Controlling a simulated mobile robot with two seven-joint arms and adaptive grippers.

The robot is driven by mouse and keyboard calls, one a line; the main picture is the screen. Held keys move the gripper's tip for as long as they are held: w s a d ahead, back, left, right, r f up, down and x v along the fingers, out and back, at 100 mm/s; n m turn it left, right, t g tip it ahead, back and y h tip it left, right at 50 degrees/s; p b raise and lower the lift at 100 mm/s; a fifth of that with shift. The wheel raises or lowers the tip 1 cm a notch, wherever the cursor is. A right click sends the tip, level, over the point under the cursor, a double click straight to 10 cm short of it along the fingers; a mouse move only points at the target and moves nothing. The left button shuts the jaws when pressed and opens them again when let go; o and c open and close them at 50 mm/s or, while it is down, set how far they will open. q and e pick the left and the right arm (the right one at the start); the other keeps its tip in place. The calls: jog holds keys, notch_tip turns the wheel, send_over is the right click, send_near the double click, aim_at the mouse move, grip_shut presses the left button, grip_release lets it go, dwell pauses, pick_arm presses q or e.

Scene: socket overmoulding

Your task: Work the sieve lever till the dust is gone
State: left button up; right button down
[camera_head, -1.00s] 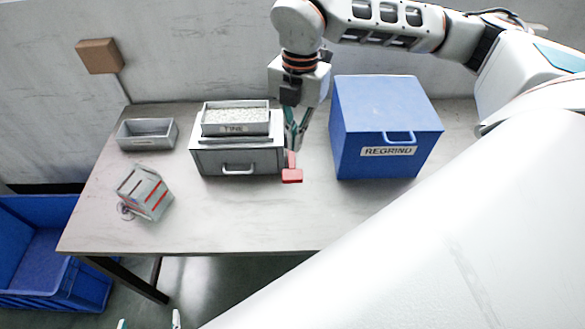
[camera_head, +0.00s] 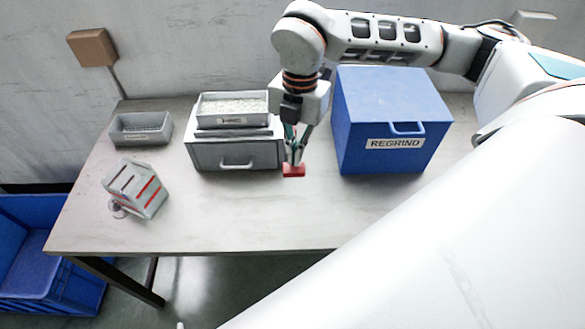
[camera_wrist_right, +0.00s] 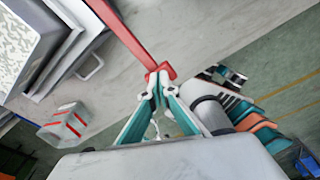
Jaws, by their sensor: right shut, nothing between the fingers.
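The sieve unit is a grey box (camera_head: 222,155) with a front handle, carrying a tray of pale granules (camera_head: 232,106); I cannot make out dust among them. Its red lever (camera_head: 294,171) sticks out at the box's right front. In the right wrist view the lever (camera_wrist_right: 122,35) is a long red bar with a block at its end. My right gripper (camera_head: 294,160) is shut and empty, its fingertips at the lever's end block, touching or very close. A pale tip, perhaps of my left gripper (camera_head: 181,325), barely shows at the bottom edge.
A blue REGRIND box (camera_head: 393,115) stands right of the lever. A small grey tray (camera_head: 141,128) and a slotted box with red stripes (camera_head: 136,188) stand at the left. A blue bin (camera_head: 50,262) is beside the table. The table's front (camera_head: 220,220) is clear.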

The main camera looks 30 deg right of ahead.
jog(key=shift+f+b, duration=1.05)
jog(key=shift+f, duration=1.3)
pick_arm(q)
jog(key=f, duration=0.1)
jog(key=s+f, duration=0.1)
jog(key=f, duration=0.1)
jog(key=shift+r, duration=0.1)
pick_arm(e)
jog(key=shift+r, duration=0.1)
pick_arm(q)
jog(key=shift+w+r+p, duration=0.35)
jog(key=shift+r+p, duration=0.15)
jog(key=shift+r, duration=0.25)
pick_arm(e)
jog(key=w+d+r, duration=0.1)
jog(key=r, duration=0.5)
jog(key=w+d+r, duration=0.1)
jog(key=d+r, duration=0.1)
jog(key=r, duration=0.5)
jog(key=shift+w+d, duration=0.15)
jog(key=shift+d, duration=0.15)
